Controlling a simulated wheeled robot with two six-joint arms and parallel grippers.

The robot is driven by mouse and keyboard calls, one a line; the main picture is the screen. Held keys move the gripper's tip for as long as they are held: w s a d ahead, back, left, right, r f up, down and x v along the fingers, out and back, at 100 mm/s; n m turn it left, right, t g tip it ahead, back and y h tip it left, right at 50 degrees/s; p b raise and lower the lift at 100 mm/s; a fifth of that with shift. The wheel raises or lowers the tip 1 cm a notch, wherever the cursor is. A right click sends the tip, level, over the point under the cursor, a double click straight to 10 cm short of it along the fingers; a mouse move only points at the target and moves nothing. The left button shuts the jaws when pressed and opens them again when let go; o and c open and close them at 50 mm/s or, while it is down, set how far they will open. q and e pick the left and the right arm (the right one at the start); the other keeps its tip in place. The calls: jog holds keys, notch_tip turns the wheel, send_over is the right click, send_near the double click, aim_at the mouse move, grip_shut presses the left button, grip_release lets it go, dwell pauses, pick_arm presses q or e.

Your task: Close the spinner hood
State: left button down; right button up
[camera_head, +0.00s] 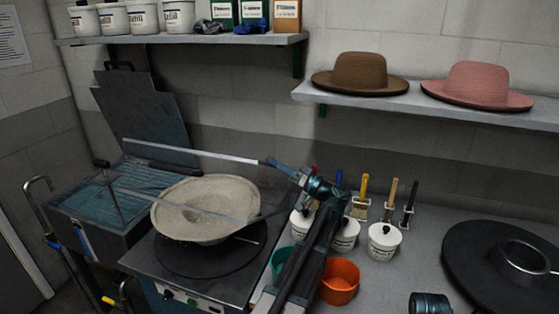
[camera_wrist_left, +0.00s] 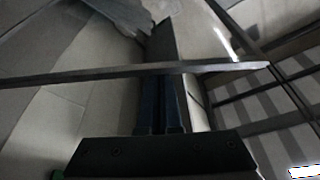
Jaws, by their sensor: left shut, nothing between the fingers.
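The spinner hood is a clear pane with thin metal edge bars (camera_head: 190,151), raised at a tilt over the spinner in the head view. A pale beige hat-shaped piece (camera_head: 203,207) sits above the dark round plate (camera_head: 188,257) of the spinner, seen through the hood. My left gripper (camera_head: 272,163) has blue fingers, shut and empty, at the right end of the upper edge bar. In the left wrist view, the shut fingers (camera_wrist_left: 163,105) point towards a bar (camera_wrist_left: 130,73) that crosses by their tips. I cannot tell whether they touch it. My right gripper is not in view.
White tubs (camera_head: 384,241) and an orange bucket (camera_head: 340,280) stand beside my left arm. Brushes stand behind them. A black round disc with a metal ring (camera_head: 508,262) lies at the right. Hats (camera_head: 360,73) sit on a wall shelf. A teal slatted machine stands left.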

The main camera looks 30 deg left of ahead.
pick_arm(q)
jog(key=s+f+n+b, duration=0.1)
jog(key=s+f+b, duration=0.1)
jog(key=s+d+f+n+b, duration=0.1)
jog(key=s+f+b, duration=0.1)
jog(key=s, duration=0.1)
jog(key=s+d+f+g+b, duration=0.1)
jog(key=s+f+b, duration=0.1)
jog(key=s+f, duration=0.1)
jog(key=shift+s+n+b, duration=0.15)
jog(key=shift+n+b, duration=0.15)
jog(key=shift+n, duration=0.1)
jog(key=shift+s+d+f+b, duration=0.15)
jog(key=shift+s+f+b, duration=0.35)
jog(key=shift+s+f, duration=0.05)
jog(key=shift+r, duration=0.15)
jog(key=r+p, duration=0.1)
jog(key=p, duration=0.1)
jog(key=w+r+p, duration=0.1)
jog(key=r+p, duration=0.1)
jog(key=shift+r, duration=0.3)
jog(key=shift+w, duration=0.1)
jog(key=b, duration=0.3)
send_near(262, 186)
jog(key=d+f, duration=0.1)
jog(key=shift+w+f, duration=0.1)
jog(key=shift+w, duration=0.2)
